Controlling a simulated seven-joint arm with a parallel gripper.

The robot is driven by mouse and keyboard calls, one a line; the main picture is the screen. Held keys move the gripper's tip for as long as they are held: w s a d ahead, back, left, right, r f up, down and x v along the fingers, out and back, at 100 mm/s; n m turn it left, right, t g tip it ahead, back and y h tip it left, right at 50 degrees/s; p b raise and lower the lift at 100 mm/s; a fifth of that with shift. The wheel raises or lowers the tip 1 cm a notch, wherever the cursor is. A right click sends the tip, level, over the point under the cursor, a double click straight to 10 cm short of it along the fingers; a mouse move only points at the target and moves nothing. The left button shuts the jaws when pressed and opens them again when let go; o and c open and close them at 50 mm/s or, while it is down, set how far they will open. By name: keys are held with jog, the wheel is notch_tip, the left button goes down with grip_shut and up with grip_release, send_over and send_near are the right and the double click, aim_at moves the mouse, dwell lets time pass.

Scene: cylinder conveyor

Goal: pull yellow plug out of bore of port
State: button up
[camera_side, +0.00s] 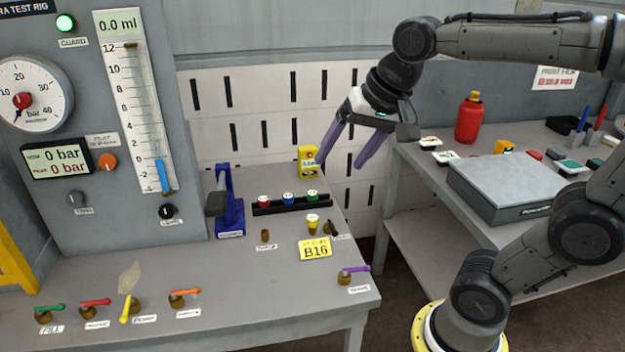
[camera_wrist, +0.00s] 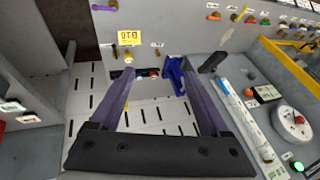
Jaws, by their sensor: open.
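The yellow plug (camera_side: 313,219) stands upright in a brass port on the bench, behind the yellow B16 card (camera_side: 316,248). How deep it sits in the bore is too small to tell. In the wrist view the likely port with the plug (camera_wrist: 128,57) is small, beside the B16 card (camera_wrist: 129,36). My gripper (camera_side: 343,164) is open and empty, with its two purple fingers spread. It hangs above and behind the plug, near the bench's back right edge, apart from it. Both fingers also show in the wrist view (camera_wrist: 157,70).
A black rack (camera_side: 290,204) with red, blue and green capped pieces stands behind the plug. A blue press-like device (camera_side: 229,205) stands to the left. A dark piece (camera_side: 331,228) is close on the plug's right, and an empty-looking brass port (camera_side: 265,235) is on its left. A purple-handled valve (camera_side: 353,271) is nearer the front.

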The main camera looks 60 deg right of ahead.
jog(key=w+d+f+m+g, duration=0.15)
jog(key=w+d+m, duration=0.3)
jog(key=w, duration=0.55)
jog(key=m+g, duration=0.4)
jog(key=m, duration=0.1)
send_over(313, 217)
notch_tip(313, 217, down, 21)
notch_tip(313, 217, down, 12)
jog(key=shift+f, duration=0.25)
jog(key=shift+c, duration=0.3)
grip_shut()
